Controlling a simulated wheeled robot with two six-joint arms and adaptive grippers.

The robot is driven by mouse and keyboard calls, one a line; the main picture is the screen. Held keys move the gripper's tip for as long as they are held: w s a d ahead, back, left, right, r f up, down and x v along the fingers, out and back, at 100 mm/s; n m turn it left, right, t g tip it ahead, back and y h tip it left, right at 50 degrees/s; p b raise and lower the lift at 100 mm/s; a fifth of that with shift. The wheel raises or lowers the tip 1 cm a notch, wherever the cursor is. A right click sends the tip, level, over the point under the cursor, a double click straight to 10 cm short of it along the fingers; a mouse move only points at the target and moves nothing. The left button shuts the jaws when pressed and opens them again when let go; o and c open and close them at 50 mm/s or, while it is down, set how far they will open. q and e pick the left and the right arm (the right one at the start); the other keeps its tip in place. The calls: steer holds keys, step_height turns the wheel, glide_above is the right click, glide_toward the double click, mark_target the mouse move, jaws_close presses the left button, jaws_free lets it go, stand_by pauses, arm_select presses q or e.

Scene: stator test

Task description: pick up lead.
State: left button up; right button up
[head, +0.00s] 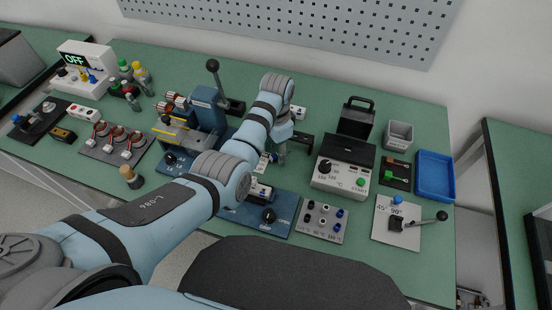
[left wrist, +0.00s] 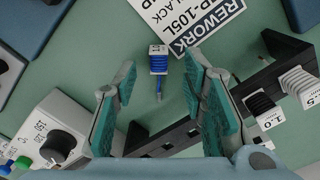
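In the left wrist view, a small lead (left wrist: 158,62) with a white labelled block, a blue striped body and a thin blue tip lies on the green table. It is near the middle of the picture, beyond the fingertips and in line with the gap between them. My left gripper (left wrist: 158,85) is open and empty, with teal pads on both fingers. In the head view, my left gripper (head: 276,153) is low over the middle of the table, partly hidden by its own arm. I cannot make out the lead for sure there. My right gripper is not in view.
A white REWORK card (left wrist: 190,18) lies beside the lead. A white heater box (head: 342,177) stands right of the gripper. A blue tray (head: 435,154) is far right.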

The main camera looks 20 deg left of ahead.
arm_select(q)
steer(key=shift+f, duration=0.7)
steer(key=shift+s+r, duration=0.15)
steer(key=shift+c, duration=1)
jaws_close()
step_height(320, 180, up, 14)
steer(key=f+p, duration=0.1)
steer(key=p, duration=0.3)
step_height(320, 180, up, 7)
steer(key=p, duration=0.6)
glide_above(276, 155)
steer(key=shift+s+r, duration=0.1)
